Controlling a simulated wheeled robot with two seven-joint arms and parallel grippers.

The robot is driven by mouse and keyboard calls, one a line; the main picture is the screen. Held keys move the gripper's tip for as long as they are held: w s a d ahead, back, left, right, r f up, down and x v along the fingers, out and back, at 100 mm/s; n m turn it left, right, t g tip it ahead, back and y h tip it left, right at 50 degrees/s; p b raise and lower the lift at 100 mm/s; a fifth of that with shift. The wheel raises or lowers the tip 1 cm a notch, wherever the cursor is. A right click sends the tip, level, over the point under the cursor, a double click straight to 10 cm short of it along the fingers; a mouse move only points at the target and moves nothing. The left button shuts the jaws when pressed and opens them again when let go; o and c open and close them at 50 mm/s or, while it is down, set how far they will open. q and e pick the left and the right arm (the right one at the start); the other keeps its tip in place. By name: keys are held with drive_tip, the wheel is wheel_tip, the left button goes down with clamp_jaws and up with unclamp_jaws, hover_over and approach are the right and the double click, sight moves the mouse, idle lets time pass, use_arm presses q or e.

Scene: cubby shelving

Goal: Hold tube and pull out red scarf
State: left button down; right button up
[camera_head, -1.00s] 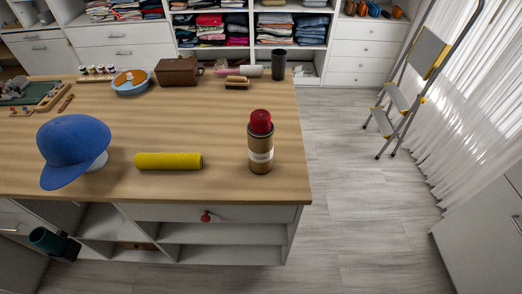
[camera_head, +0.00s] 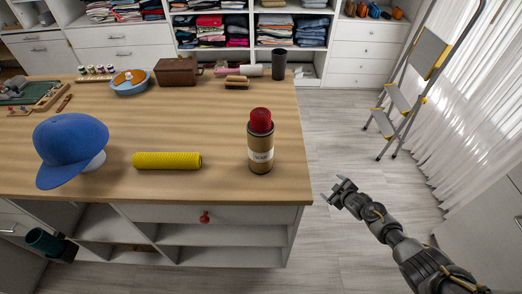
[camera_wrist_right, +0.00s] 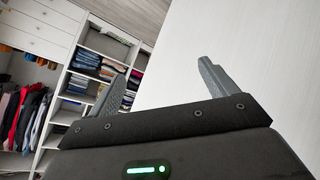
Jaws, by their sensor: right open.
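A brown cardboard tube (camera_head: 260,151) with a white label stands upright near the right front corner of the wooden table. The red scarf (camera_head: 261,116) shows as a red bundle poking out of the tube's top. My right gripper (camera_head: 340,189) is to the right of the table's front corner, over the floor, apart from the tube. Its fingers are spread and empty; they also show apart in the right wrist view (camera_wrist_right: 160,88), where neither tube nor scarf is seen. My left gripper is not seen in the head view.
A yellow ribbed roller (camera_head: 167,161) and a blue cap (camera_head: 70,148) on a stand lie left of the tube on the table (camera_head: 200,124). A black cup (camera_head: 279,64), brush and brown box stand behind. A stepladder (camera_head: 402,92) stands at the right. The tabletop around the tube is clear.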

drive_tip(key=w+a+r+n+y, duration=0.35)
drive_tip(key=r+n, duration=0.25)
drive_tip(key=r, duration=0.3)
drive_tip(key=w+a+r+n+y+b, duration=0.1)
drive_tip(key=w+a+r+n+y, duration=0.2)
drive_tip(key=r+n, duration=0.45)
drive_tip(key=w+a+r+n+y, duration=0.25)
drive_tip(key=a+r+n, duration=0.2)
drive_tip(key=r, duration=0.65)
drive_tip(key=n+g+y, duration=0.3)
drive_tip(key=n+g, duration=0.7)
drive_tip(key=n, duration=1.2)
approach(267, 158)
drive_tip(key=w+f, duration=0.3)
drive_tip(key=shift+w+a+f, duration=0.25)
drive_tip(key=shift+a+f, duration=0.05)
drive_tip(key=shift+s+r+n, duration=0.1)
drive_tip(key=shift+s+n, duration=0.1)
drive_tip(key=shift+n, duration=1.4)
drive_tip(key=shift+a, duration=0.5)
drive_tip(key=p+x, duration=0.1)
drive_tip(key=x, duration=0.3)
drive_tip(key=shift+s+a+p, duration=0.1)
drive_tip(key=shift+a+p, duration=0.3)
drive_tip(key=shift+a+f+b, duration=0.85)
drive_tip(key=shift+a+b, duration=0.2)
drive_tip(key=shift+b, duration=0.2)
drive_tip(key=shift+a+f+b, duration=0.15)
drive_tip(key=shift+a+b, duration=0.4)
drive_tip(key=shift+a, duration=0.45)
